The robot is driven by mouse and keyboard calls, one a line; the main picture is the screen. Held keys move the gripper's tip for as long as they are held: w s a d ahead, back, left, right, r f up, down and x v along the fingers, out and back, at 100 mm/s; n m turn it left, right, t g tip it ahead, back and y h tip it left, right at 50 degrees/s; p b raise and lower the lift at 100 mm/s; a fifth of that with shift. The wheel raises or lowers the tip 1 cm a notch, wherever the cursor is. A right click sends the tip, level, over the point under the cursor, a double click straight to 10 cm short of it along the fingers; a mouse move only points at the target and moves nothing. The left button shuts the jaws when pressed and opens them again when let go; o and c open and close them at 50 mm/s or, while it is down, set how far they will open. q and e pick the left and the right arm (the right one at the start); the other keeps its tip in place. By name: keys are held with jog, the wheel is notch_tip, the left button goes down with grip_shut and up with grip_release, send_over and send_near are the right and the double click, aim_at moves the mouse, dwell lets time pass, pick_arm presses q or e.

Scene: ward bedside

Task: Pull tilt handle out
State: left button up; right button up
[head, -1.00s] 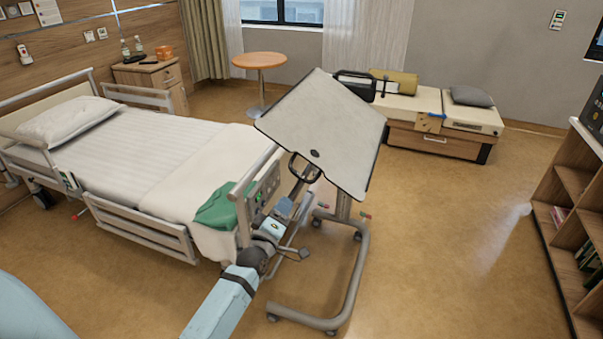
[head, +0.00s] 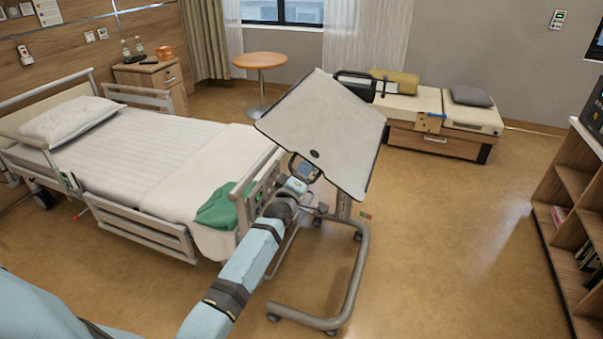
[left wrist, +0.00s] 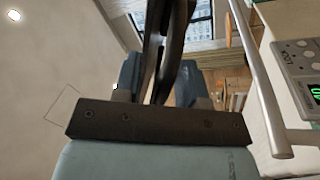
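The overbed table (head: 325,130) stands at the foot of the bed, its pale top steeply tilted. The tilt handle (head: 293,163) is a black loop under the lower edge of the top, partly hidden by my left gripper (head: 302,174). In the left wrist view the dark bars of the handle (left wrist: 166,50) rise between the two grey-blue fingers of my left gripper (left wrist: 160,85). The fingers stand apart, one on each side of the loop; firm contact is not visible. My right gripper is not in view.
The bed's foot panel with controls (left wrist: 302,58) and a rail (left wrist: 262,85) are close to the right of my left gripper. A green cloth (head: 216,207) hangs on the bed end. The floor at right is clear, up to a shelf (head: 565,215).

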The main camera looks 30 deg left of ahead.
pick_arm(q)
grip_shut()
jog(key=p+v, duration=0.1)
jog(key=v, duration=0.2)
jog(key=shift+d+r+p, duration=0.15)
jog(key=shift+r+p, duration=0.05)
jog(key=shift+p, duration=0.15)
grip_release()
jog(key=shift+r, duration=0.1)
jog(key=v, duration=1.3)
jog(key=shift+s+b, duration=0.3)
jog(key=shift+s, duration=0.1)
